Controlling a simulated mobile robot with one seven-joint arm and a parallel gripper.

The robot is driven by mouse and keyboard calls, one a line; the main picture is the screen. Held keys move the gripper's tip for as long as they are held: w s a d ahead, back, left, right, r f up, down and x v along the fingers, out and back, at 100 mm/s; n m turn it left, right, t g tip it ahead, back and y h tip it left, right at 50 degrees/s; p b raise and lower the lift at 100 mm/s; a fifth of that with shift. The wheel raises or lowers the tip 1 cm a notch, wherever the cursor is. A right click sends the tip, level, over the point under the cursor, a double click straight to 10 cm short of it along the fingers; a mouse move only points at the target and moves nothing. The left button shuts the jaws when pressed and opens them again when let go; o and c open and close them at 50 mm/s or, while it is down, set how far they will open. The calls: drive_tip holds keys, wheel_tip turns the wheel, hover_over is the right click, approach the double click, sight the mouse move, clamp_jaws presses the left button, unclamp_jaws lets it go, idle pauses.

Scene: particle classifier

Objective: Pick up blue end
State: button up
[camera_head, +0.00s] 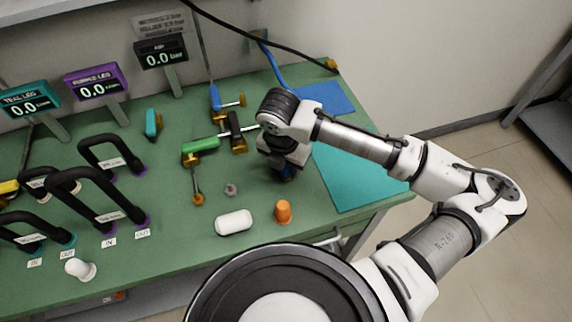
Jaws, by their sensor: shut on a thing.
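My gripper (287,172) points down over the right part of the green bench, at the left edge of the teal mat. It is shut on a small dark blue piece (288,174), which I take to be the blue end. My gripper and wrist hide most of that piece, and I cannot tell whether it touches the bench. A blue valve-like part (215,99) with a brass fitting stands farther back, left of my wrist.
A green valve (201,145) and a black fitting (235,130) lie left of my gripper. Black handles (97,192) crowd the left. The teal mat (350,180) is clear.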

wheel_tip(320, 180, up, 20)
drive_tip(key=b, duration=0.1)
idle(0.5)
drive_tip(key=shift+r, duration=0.1)
drive_tip(key=shift+r+p, duration=2.2)
drive_tip(key=shift+r, duration=0.05)
drive_tip(key=shift+r+p, duration=1.25)
drive_tip(key=shift+r, duration=0.2)
